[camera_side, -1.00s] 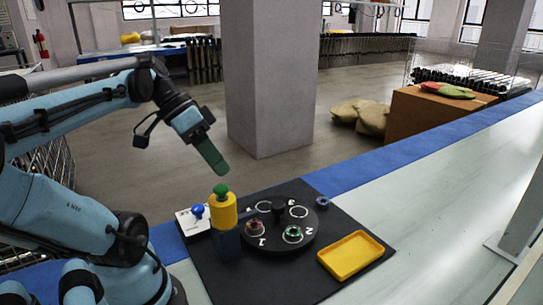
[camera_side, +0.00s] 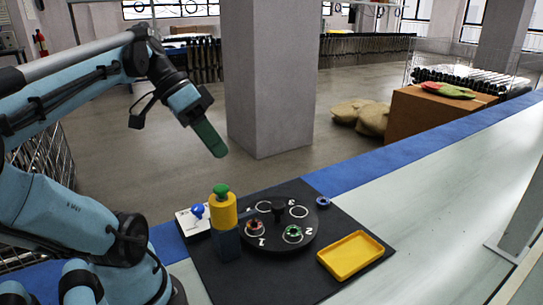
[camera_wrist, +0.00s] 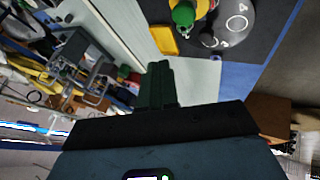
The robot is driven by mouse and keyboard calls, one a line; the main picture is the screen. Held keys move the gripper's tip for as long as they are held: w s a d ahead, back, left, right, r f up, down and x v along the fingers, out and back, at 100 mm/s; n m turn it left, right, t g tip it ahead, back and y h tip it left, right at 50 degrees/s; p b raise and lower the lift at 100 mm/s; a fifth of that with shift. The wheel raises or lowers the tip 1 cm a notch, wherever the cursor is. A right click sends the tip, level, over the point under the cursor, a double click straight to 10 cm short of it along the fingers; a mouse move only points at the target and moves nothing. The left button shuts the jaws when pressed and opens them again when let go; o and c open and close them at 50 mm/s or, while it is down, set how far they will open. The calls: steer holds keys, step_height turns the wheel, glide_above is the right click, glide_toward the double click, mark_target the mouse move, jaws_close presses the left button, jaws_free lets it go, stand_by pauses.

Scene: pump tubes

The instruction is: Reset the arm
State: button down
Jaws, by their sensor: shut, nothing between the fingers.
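My gripper (camera_side: 211,141) is in the air above and behind the black work mat, its green fingers pressed together and empty, pointing down and to the right. In the wrist view the shut fingers (camera_wrist: 158,84) show in the middle. On the mat stands a yellow cylinder with a green knob (camera_side: 222,205) on a dark blue block (camera_side: 227,244). Beside it is a round black turntable (camera_side: 275,230) with numbered spots; a red part (camera_side: 256,226) is near spot 1 and a green ring (camera_side: 293,234) near spot 2. My gripper touches none of these.
A yellow tray (camera_side: 350,256) lies on the mat's right side. A white box with a blue knob (camera_side: 197,212) is at the left, and a small blue ring (camera_side: 323,202) at the back corner. A grey pillar (camera_side: 268,80) stands behind. The pale bench to the right is clear.

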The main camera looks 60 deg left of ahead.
steer(key=w+d+f+n+t+y, duration=0.1)
steer(key=w+d+f+t+y, duration=0.1)
steer(key=w+d+f+y, duration=0.3)
steer(key=w+d+f, duration=0.3)
steer(key=w+f, duration=0.1)
steer(key=f, duration=0.2)
steer(key=shift+y, duration=0.3)
